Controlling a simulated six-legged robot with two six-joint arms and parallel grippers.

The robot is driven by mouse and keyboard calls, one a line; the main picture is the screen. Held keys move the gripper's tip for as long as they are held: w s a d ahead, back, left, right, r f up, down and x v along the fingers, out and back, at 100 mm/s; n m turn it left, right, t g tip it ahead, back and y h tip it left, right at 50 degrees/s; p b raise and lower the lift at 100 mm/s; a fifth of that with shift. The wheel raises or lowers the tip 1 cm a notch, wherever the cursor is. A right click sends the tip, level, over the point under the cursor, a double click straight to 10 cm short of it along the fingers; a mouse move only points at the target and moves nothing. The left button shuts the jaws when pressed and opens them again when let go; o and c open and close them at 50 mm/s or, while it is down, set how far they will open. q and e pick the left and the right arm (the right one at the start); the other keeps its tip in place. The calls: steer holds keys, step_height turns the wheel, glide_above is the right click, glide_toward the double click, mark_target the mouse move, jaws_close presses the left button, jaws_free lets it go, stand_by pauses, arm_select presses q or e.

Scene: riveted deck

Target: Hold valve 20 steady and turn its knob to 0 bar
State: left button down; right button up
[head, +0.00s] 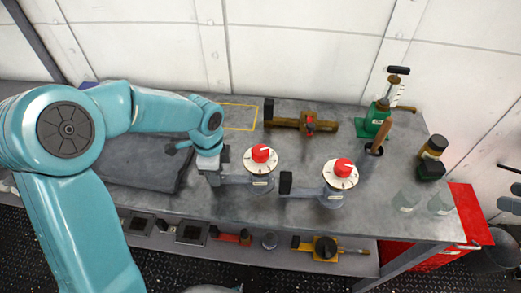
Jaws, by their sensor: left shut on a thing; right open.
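Two grey valves lie on the grey bench, each with a white dial and a red knob. The left valve (262,185) has its red knob (261,153) facing up. The right valve (333,199) has a red knob (343,165) and a black end block on its left. The number tags and dial marks are too small to read, so I cannot tell which is valve 20. My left gripper (209,169) is shut on the left end of the left valve and partly hides it. Its knob is untouched. My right gripper is not in view.
A brass valve (318,123) lies behind, beside a yellow outline (241,116). A green jack (377,119), a dark jar (434,148) and clear cups (406,199) stand at right. A dark mat (130,172) lies left. A lower shelf holds several parts.

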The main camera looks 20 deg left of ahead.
steer(key=a+r+n+g, duration=0.1)
steer(key=a+r, duration=0.5)
steer(key=r, duration=0.1)
steer(key=w+a+f+n+t+h, duration=0.1)
steer(key=w+a+f+n, duration=0.25)
steer(key=a, duration=0.75)
steer(key=w+a+f+n+t, duration=0.15)
steer(key=w+a+n, duration=0.35)
steer(key=a, duration=0.6)
steer(key=w+a+f+n+t+h, duration=0.1)
steer(key=w+a+f+n, duration=0.3)
steer(key=a, duration=0.7)
step_height(320, 180, up, 4)
steer(key=r+n+y, duration=0.1)
steer(key=n+y, duration=1.1)
steer(key=n, duration=1.4)
glide_above(267, 157)
steer(key=s+d+f+g+h, duration=0.15)
steer(key=s+d+f, duration=0.25)
steer(key=d+f, duration=0.5)
steer(key=shift+n, duration=0.35)
steer(key=x, duration=1.2)
steer(key=shift+w+d+f, duration=0.1)
steer(key=shift+f, duration=0.1)
